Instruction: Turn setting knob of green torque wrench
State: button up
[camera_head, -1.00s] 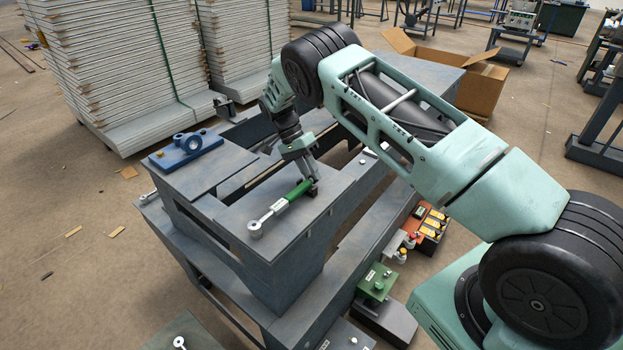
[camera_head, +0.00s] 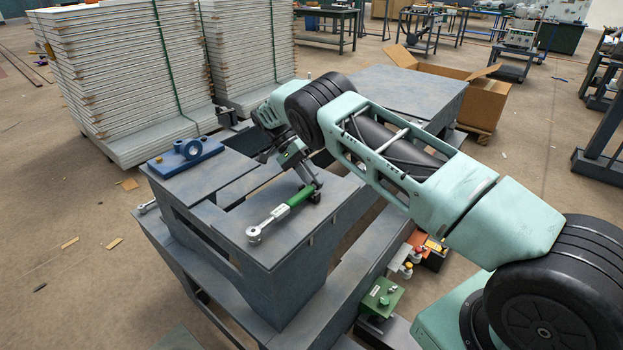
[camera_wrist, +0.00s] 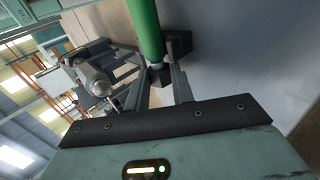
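The green torque wrench has a green handle (camera_head: 300,196) and a silver shaft and ratchet head (camera_head: 255,233). It lies on the grey bench top in the head view, head toward the near left. My gripper (camera_head: 312,188) is at the far end of the handle, where the setting knob is. In the wrist view the green handle (camera_wrist: 147,30) comes down from the top to my gripper (camera_wrist: 163,60), with a dark finger pad close at its right side. The knob end is mostly hidden by the fingers. I cannot tell whether they press on it.
A blue bracket with a ring (camera_head: 187,155) stands on the bench's left part. A green box (camera_head: 382,297) with other small parts sits low on the right side. Stacked panels (camera_head: 120,80) stand behind left, and an open cardboard box (camera_head: 475,95) behind right.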

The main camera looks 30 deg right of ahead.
jog(key=o, duration=0.4)
jog(key=shift+r, duration=0.1)
